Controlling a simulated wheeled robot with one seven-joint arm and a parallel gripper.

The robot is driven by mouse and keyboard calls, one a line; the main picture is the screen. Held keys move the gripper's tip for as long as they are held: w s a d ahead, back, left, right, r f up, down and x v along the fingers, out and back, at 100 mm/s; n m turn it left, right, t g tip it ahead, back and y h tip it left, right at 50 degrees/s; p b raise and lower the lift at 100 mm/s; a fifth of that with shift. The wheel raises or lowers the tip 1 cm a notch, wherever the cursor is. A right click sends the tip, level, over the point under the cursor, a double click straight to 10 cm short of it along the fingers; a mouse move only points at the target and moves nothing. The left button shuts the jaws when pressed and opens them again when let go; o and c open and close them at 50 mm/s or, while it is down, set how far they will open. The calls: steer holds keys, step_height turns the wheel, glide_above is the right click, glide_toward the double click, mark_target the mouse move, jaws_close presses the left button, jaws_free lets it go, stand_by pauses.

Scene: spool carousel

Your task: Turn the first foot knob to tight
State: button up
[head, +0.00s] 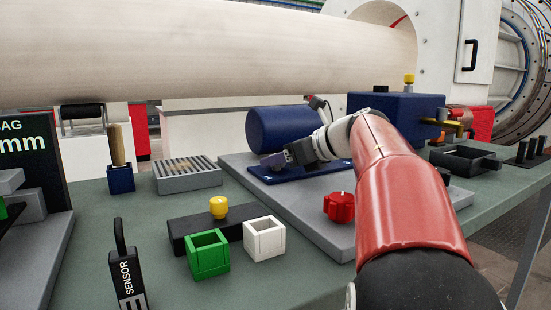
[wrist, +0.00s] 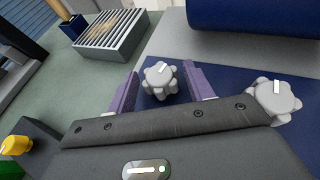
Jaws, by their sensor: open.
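A grey lobed knob (wrist: 158,86) with a white pointer mark stands on a dark blue plate in the wrist view. Its mark slants up and slightly right. My gripper (wrist: 160,72) is open, with one purple finger on each side of the knob; I cannot tell whether they touch it. A second grey knob (wrist: 275,100) sits to the right on the same plate, partly hidden by the gripper body. In the head view my gripper (head: 272,161) is low over the blue plate (head: 312,173), and the knobs are too small or covered to make out.
A blue cylinder (head: 283,128) stands just behind the plate. A red knob (head: 339,206) sits on the grey base (head: 300,218) in front. A slotted grey box (head: 187,180), green box (head: 207,262) and white box (head: 264,246) are to the left.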

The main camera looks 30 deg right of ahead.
steer(key=shift+w+a+f, duration=0.2)
steer(key=shift+w+a, duration=0.05)
steer(key=shift+w, duration=0.3)
steer(key=c, duration=1)
steer(key=shift+m+h, duration=0.3)
